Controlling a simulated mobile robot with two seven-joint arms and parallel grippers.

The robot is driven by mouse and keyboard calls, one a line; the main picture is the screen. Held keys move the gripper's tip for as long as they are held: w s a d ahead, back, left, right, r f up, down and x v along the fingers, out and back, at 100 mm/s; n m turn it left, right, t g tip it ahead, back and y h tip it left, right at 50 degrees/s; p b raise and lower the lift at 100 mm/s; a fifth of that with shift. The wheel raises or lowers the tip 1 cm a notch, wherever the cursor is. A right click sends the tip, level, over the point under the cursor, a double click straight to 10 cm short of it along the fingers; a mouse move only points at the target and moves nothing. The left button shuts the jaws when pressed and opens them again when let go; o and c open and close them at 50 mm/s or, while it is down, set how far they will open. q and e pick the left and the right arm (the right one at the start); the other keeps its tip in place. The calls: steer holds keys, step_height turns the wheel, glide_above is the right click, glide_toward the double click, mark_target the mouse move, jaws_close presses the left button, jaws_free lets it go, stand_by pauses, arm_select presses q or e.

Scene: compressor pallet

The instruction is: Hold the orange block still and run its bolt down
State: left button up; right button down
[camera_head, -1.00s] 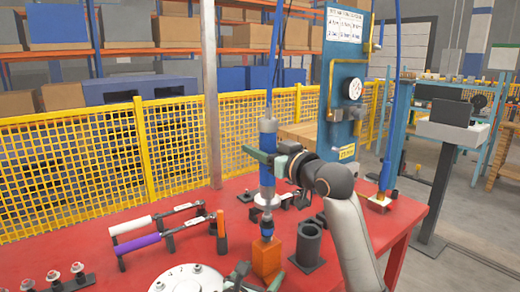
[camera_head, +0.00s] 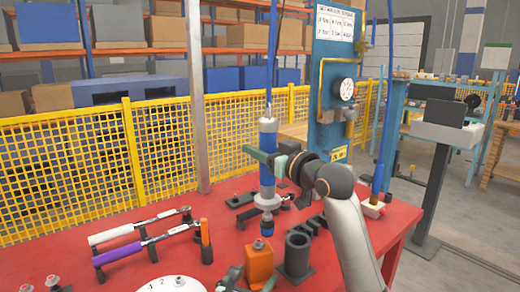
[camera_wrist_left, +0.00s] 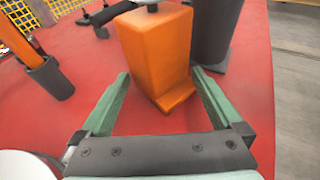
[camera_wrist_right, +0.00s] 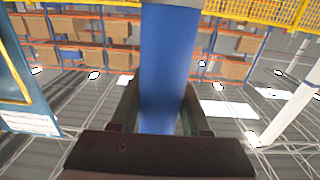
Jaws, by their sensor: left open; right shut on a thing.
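The orange block (camera_head: 259,268) stands on the red table at the bottom of the head view. A grey bolt head shows on its top, cut by the upper edge of the left wrist view. My left gripper (camera_wrist_left: 162,85) is open, with one finger on each side of the block (camera_wrist_left: 155,50) near its base. My right gripper (camera_head: 267,160) is shut on the blue hanging tool (camera_head: 268,140). The tool hangs upright, its blue socket end slightly above the block and a little right of the bolt. In the right wrist view the tool's blue body (camera_wrist_right: 166,70) stands between the fingers.
A dark hollow cylinder (camera_head: 297,255) stands close right of the block. A white-handled tool and a purple-handled tool (camera_head: 118,254) lie on a rack at left, beside an orange-handled tool (camera_head: 206,240). A white numbered disc (camera_head: 165,284) lies at front left.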

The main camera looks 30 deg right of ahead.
arm_select(q)
jaws_close()
arm_select(e)
steer(key=shift+r, duration=0.15)
stand_by(0.4)
